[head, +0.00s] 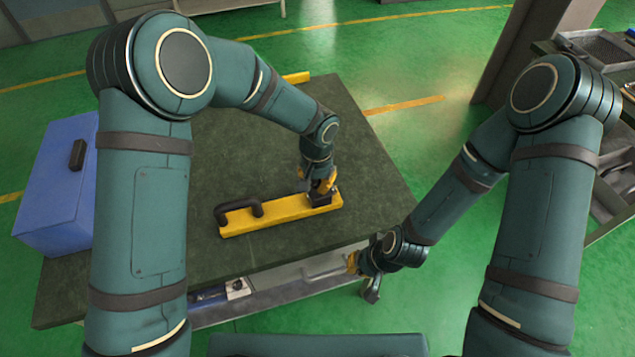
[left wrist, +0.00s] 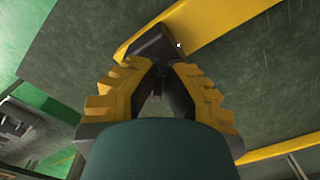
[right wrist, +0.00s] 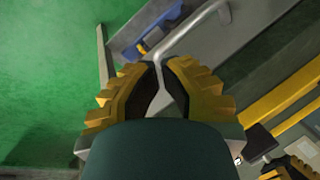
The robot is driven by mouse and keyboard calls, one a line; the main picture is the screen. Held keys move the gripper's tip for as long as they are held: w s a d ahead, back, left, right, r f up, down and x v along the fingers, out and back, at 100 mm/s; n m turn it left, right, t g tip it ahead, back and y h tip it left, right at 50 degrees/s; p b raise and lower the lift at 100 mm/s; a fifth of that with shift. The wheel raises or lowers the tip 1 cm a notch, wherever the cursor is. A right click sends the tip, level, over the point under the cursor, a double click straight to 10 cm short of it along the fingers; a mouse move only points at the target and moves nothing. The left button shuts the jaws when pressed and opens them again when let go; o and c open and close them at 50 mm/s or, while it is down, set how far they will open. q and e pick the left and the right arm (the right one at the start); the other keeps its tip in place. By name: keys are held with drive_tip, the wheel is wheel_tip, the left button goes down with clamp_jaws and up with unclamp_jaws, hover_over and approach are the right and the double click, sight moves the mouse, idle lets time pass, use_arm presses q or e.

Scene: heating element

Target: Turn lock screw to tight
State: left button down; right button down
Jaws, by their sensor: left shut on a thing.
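A yellow bar (head: 268,214), the heating element's body as far as I can tell, lies on the dark table with black curved pipes (head: 240,210) at its left end. A dark block (head: 320,199) is at its right end and also shows in the left wrist view (left wrist: 152,46). My left gripper (head: 325,188) points down over this block, its fingers (left wrist: 161,66) closed at the block. The lock screw is mostly hidden between them. My right gripper (head: 353,262) is low beside the table's front edge. Its fingertips (right wrist: 161,66) are close together, with a grey metal tube behind or between them.
The table top (head: 375,180) is clear around the bar. A blue box (head: 58,190) stands at the left edge. Under the front edge is an open grey drawer or shelf (head: 280,288); its grey tubular handle (right wrist: 190,28) is close to my right gripper. A cluttered rack (head: 600,45) stands right.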

sight(316, 183)
use_arm(q)
drive_tip(key=m, duration=0.4)
drive_tip(key=shift+a+m, duration=0.1)
drive_tip(key=shift+m, duration=0.2)
drive_tip(key=m, duration=0.4)
drive_tip(key=shift+p, duration=0.4)
drive_tip(key=shift+m, duration=0.3)
drive_tip(key=c, duration=1.1)
unclamp_jaws()
drive_tip(key=shift+w, duration=0.1)
drive_tip(key=shift+o, duration=0.2)
wheel_tip(316, 183, up, 12)
drive_tip(key=shift+f, duration=0.1)
